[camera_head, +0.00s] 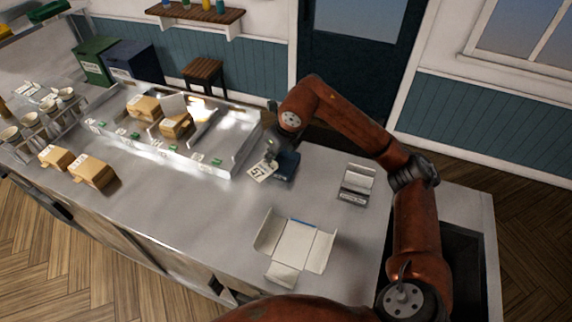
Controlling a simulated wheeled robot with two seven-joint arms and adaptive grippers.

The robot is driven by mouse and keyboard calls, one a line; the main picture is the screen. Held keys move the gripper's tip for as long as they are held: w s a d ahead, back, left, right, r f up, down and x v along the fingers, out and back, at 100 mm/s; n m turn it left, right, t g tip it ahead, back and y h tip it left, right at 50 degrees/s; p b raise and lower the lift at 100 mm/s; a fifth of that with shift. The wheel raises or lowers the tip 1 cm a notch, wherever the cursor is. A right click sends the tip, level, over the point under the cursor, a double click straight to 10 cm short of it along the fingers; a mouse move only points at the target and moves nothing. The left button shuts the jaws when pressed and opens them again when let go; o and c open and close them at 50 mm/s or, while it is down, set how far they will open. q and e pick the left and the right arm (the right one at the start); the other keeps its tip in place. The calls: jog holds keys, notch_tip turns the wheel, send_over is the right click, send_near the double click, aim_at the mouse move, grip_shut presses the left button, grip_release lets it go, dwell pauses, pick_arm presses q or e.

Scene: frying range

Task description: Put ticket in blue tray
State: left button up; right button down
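The ticket (261,171) is a small white sheet with dark print, at the middle of the steel counter. The blue tray (288,165) is a small dark blue tray just to the right of the ticket. My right gripper (271,156) reaches down from the bent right arm and appears shut on the ticket's upper edge, at the tray's left side. The fingertips are small and dark here. I cannot tell whether the ticket touches the tray or hangs just above the counter. My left gripper does not show.
An open white carton (297,243) lies in front on the counter (210,220). A small grey device (356,184) stands right of the tray. A steel holding station (215,140) with boxes stands behind left. Closed cardboard boxes (93,171) sit at left. The front middle counter is clear.

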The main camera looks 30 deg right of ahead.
jog(key=w+d+f, duration=0.2)
jog(key=d, duration=0.1)
jog(key=w+d+f, duration=0.2)
jog(key=d+f, duration=0.1)
jog(key=w+d+f, duration=0.2)
jog(key=d+f, duration=0.1)
jog(key=d, duration=0.1)
jog(key=shift+w+f, duration=0.15)
jog(key=shift+w, duration=0.2)
jog(key=shift+w+d+f, duration=0.25)
jog(key=shift+d+f, duration=0.25)
jog(key=shift+f, duration=0.15)
notch_tip(320, 180, down, 3)
jog(key=shift+f+p, duration=0.1)
jog(key=shift+p, duration=0.35)
jog(key=shift+f, duration=0.15)
jog(key=c, duration=2.4)
grip_release()
